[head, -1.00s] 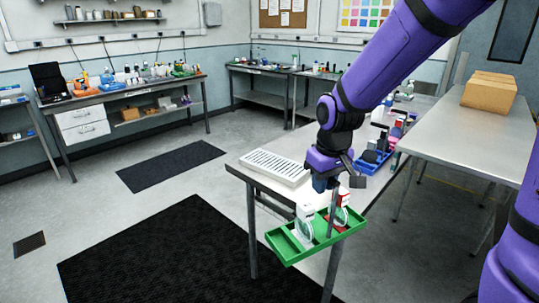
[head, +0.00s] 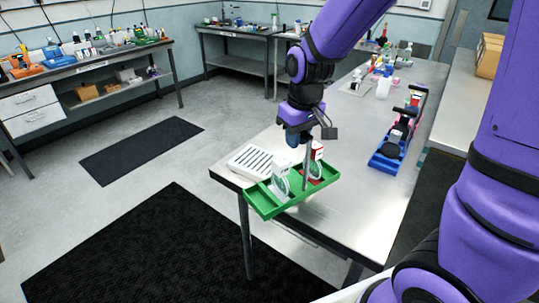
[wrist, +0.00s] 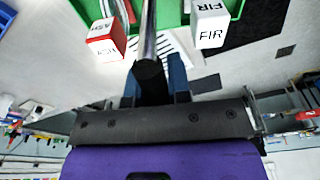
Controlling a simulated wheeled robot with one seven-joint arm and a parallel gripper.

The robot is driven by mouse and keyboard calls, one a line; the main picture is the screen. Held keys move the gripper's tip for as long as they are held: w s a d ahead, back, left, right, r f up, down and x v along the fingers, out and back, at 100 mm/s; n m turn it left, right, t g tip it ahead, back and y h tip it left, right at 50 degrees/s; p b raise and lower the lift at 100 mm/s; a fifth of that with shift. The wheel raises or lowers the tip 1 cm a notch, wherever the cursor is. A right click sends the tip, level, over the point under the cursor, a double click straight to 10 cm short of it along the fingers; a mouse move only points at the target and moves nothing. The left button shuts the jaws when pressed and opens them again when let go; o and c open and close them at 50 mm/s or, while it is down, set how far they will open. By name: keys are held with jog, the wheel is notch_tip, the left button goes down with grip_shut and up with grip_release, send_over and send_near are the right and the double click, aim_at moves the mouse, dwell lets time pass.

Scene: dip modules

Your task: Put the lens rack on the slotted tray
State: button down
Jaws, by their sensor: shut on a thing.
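The lens rack is a green compartmented caddy (head: 262,204) with an upright metal post (head: 307,168). It carries a white box (head: 281,172) and a red and white box (head: 317,155). In the wrist view these boxes read FIR (wrist: 210,32) and ASH (wrist: 104,45). My gripper (head: 297,136) is shut on the post and holds the rack up, roughly level, near the table's left end. The white slotted tray (head: 247,160) lies on the table behind the rack in the head view. The rack and boxes hide part of it.
The steel table (head: 365,205) is clear to the right of the rack. A blue caddy with bottles (head: 383,162) stands near its right edge. A white cup (head: 383,88) and several bottles stand farther back. Dark mats (head: 130,250) lie on the floor at left.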

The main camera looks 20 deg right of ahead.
jog(key=w+f, duration=0.2)
jog(key=w, duration=0.6)
jog(key=w+f, duration=0.3)
jog(key=w, duration=0.5)
jog(key=shift+d, duration=0.2)
jog(key=shift+f, duration=0.15)
jog(key=c, duration=1.1)
grip_release()
jog(key=shift+o, duration=0.2)
notch_tip(320, 180, up, 12)
jog(key=s, duration=0.1)
jog(key=s+d+r+m+t, duration=0.1)
jog(key=s+d+r, duration=0.1)
jog(key=s+r, duration=0.45)
jog(key=s+d+r+m+t, duration=0.1)
jog(key=s+r, duration=0.2)
jog(key=s, duration=0.7)
jog(key=s+d+m+t, duration=0.1)
jog(key=s, duration=1.6)
jog(key=shift+s+d+t, duration=0.15)
jog(key=shift+d+t, duration=0.25)
